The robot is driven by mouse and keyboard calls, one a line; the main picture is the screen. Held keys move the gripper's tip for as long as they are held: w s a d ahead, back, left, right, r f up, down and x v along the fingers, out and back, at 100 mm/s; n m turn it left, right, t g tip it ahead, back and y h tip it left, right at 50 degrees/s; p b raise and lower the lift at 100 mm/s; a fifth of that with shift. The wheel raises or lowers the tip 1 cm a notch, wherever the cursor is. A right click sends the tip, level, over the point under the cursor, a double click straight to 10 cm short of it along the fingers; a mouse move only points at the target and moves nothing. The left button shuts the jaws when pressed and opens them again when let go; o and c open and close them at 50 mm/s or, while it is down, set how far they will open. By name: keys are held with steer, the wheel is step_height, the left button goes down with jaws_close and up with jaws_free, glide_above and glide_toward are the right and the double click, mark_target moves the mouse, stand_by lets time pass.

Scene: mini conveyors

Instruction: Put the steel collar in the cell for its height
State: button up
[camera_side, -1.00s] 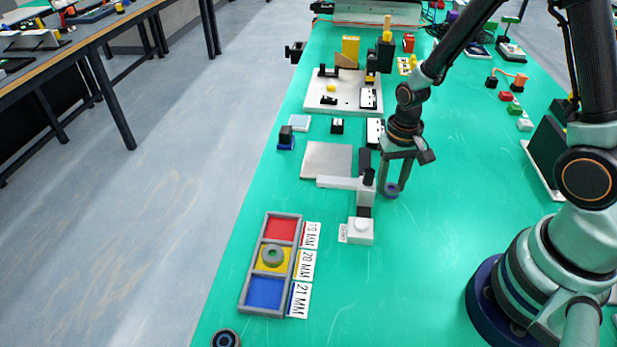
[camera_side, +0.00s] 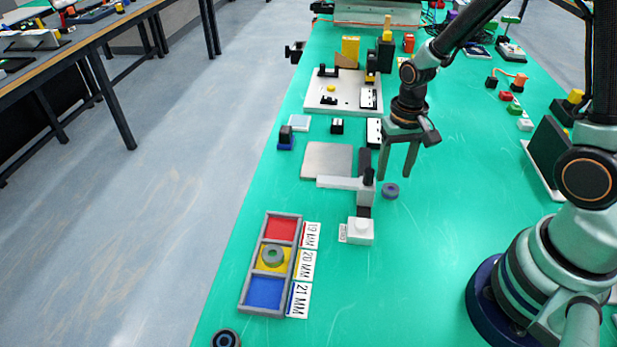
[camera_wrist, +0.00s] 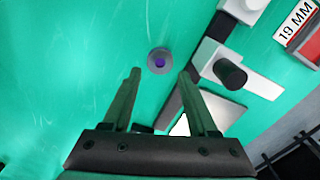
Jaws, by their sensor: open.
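A darker grey collar with a purple centre (camera_side: 390,191) lies flat on the green table, right of the height gauge (camera_side: 345,184). It also shows in the wrist view (camera_wrist: 159,61), just beyond the fingertips. I cannot tell for sure which collar is the steel one. My gripper (camera_side: 397,172) is open and empty, above and slightly behind the table collar; its two fingers also show in the wrist view (camera_wrist: 160,78).
The tray's red cell (camera_side: 281,230) and blue cell (camera_side: 265,292) are empty. A dark ring (camera_side: 226,340) stands at the front table edge. A metal plate (camera_side: 325,160) lies behind the gauge arm. The table right of the gauge is mostly clear.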

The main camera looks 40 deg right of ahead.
step_height(320, 180, up, 8)
step_height(320, 180, up, 6)
steer(key=r+n+t, duration=0.1)
steer(key=n+t, duration=0.1)
glide_above(390, 187)
steer(key=s+a, duration=0.1)
steer(key=s+a+r+n+t, duration=0.1)
steer(key=s+r+n+t, duration=0.2)
steer(key=r, duration=0.2)
steer(key=shift+a, duration=0.4)
steer(key=o, duration=0.4)
steer(key=shift+s+r+t, duration=0.2)
steer(key=shift+t, duration=0.1)
